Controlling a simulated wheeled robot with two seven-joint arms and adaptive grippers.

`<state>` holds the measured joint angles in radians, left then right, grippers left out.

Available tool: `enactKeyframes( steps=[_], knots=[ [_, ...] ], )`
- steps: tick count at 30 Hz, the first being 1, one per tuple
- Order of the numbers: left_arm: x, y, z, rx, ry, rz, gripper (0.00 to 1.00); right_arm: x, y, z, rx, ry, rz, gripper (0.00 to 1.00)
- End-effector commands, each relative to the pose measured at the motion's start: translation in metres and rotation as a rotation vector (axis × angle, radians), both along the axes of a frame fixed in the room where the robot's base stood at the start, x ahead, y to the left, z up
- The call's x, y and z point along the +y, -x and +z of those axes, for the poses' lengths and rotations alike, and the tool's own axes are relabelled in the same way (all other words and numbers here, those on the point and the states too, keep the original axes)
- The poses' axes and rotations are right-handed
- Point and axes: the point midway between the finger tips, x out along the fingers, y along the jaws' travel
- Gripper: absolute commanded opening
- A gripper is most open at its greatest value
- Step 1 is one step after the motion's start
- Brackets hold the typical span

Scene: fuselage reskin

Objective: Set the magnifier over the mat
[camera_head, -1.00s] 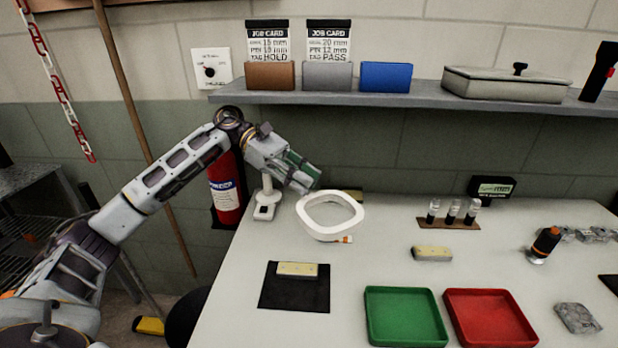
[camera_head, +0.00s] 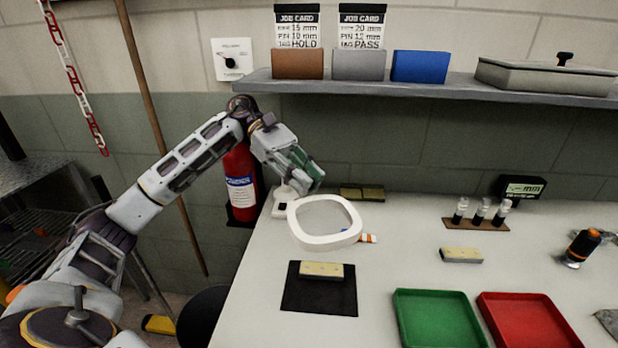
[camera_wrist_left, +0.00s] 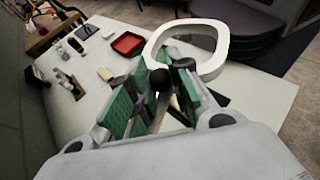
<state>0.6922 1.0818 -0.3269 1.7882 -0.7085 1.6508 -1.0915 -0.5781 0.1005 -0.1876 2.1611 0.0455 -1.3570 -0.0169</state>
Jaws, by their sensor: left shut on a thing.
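The magnifier has a white rounded ring head (camera_head: 297,226) and a white stand base (camera_head: 280,209) at the table's back left. In the left wrist view its ring (camera_wrist_left: 222,63) is just beyond my fingers. My left gripper (camera_head: 310,184), with green finger pads, is shut on the magnifier near the back of its ring; the exact grip is partly hidden. The black mat (camera_head: 318,302) lies flat on the table, in front of the ring, with a tan block (camera_head: 321,270) on it. The ring hangs behind the mat in the head view. My right gripper is not in view.
A green tray (camera_head: 437,295) and a red tray (camera_head: 528,299) stand right of the mat. Another tan block (camera_head: 461,255), a vial rack (camera_head: 475,224) and an orange-black tool (camera_head: 582,246) are further right. A shelf (camera_head: 430,89) runs above the back.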

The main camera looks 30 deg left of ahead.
Motion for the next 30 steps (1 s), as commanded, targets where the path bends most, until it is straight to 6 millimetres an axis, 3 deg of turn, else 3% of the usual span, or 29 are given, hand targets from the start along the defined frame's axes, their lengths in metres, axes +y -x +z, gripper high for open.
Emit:
enactKeyframes(
  steps=[9,10,12,30],
  knots=[
    [0.0008,-0.0004,0.0008,-0.001,0.0,0.002,0.0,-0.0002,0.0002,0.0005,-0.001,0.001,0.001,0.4],
    [0.0007,-0.0004,0.0009,-0.001,0.0,0.002,0.22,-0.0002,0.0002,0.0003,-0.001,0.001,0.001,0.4],
    [0.0007,-0.0004,0.0009,-0.001,0.0,0.002,0.29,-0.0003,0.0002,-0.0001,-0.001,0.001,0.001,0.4],
    [-0.0035,-0.0079,0.0013,0.0,0.0,0.029,0.29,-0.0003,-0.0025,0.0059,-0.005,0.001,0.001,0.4]
  ],
)
